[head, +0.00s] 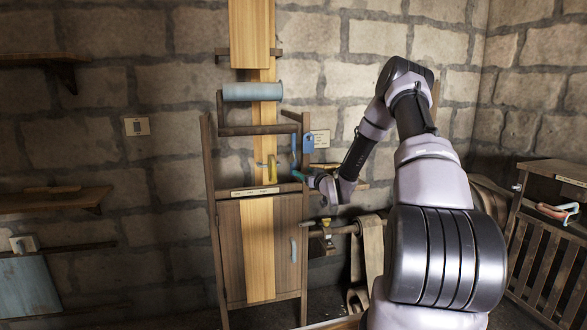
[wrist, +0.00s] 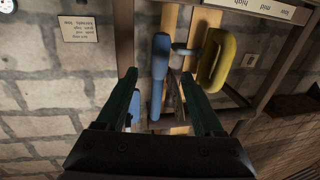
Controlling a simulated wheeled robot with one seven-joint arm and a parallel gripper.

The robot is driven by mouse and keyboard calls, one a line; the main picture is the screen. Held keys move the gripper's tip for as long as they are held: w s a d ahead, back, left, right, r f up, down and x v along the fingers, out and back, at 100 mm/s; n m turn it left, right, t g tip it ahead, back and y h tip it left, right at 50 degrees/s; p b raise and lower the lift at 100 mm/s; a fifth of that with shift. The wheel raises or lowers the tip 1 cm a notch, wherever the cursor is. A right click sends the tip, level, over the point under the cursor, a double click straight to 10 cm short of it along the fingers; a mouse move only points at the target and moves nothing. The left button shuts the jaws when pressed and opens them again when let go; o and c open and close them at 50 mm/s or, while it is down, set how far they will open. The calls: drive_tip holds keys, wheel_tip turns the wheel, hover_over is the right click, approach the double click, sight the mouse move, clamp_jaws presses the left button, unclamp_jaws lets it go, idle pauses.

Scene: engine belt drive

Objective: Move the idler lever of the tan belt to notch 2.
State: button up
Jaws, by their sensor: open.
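The tan belt (head: 260,245) runs upright through a dark wooden frame, under a blue-grey roller (head: 252,91). A yellow handle (head: 271,168) hangs in front of the belt; it also shows in the wrist view (wrist: 229,57). A slim blue handle (head: 294,150) stands to its right in the head view and shows large in the wrist view (wrist: 160,55). I cannot tell which handle belongs to the tan belt's idler. My gripper (head: 310,181) is open, right of the frame. In the wrist view its green fingertips (wrist: 160,76) stand either side of the blue handle's line; depth and contact are unclear.
A label strip (head: 255,192) crosses the frame; it shows as low, mid, high in the wrist view (wrist: 262,8). A blue tag (head: 308,143) and a wall card (head: 320,139) are close to the gripper. A cloth belt (head: 372,250) hangs lower right. A slatted crate stands far right.

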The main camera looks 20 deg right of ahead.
sight(295, 167)
drive_tip(key=w, duration=0.3)
drive_tip(key=w+a, duration=0.1)
drive_tip(key=w, duration=0.5)
drive_tip(key=shift+w+a, duration=0.1)
drive_tip(key=shift+a, duration=0.3)
drive_tip(key=shift+c, duration=0.3)
clamp_jaws()
idle(0.6)
